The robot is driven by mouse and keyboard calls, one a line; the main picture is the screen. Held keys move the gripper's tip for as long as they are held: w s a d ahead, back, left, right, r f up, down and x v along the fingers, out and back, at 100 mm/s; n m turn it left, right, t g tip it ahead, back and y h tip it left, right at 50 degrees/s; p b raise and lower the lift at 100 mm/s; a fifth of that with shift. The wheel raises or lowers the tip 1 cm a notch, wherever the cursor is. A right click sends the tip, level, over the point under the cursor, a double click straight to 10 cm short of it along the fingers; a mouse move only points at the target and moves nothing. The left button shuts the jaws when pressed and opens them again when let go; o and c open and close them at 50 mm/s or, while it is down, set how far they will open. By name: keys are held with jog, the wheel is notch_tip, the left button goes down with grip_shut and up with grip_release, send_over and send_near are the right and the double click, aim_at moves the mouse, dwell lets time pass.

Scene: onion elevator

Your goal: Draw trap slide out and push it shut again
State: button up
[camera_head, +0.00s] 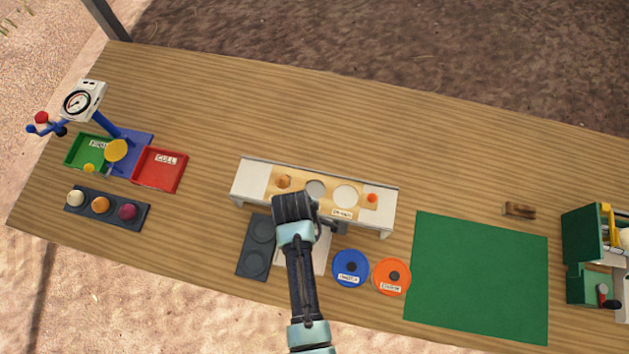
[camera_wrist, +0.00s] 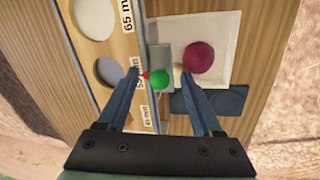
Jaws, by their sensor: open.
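The white-ended stand (camera_head: 249,182) holds a wooden board with round holes and size labels. In the wrist view, a green ball-shaped knob (camera_wrist: 160,82) shows at the board's front side, with a small red part beside it. A grey block (camera_wrist: 160,57) lies just above the knob in that view; it may belong to the trap slide, but I cannot tell how far out the slide is. My gripper (camera_wrist: 160,74) is open, its fingers on either side of the knob, with gaps visible. In the head view, my gripper (camera_head: 312,212) covers the stand's front middle and hides the knob.
A purple onion (camera_wrist: 198,57) sits on a white tray (camera_wrist: 225,28) beside the stand. A dark two-recess plate (camera_head: 254,258), blue disc (camera_head: 345,277) and orange disc (camera_head: 383,286) lie in front. A green mat (camera_head: 480,275) is right. The table behind is clear.

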jog(key=shift+r, duration=0.1)
notch_tip(320, 180, up, 6)
jog(key=p, duration=0.6)
dwell(0.6)
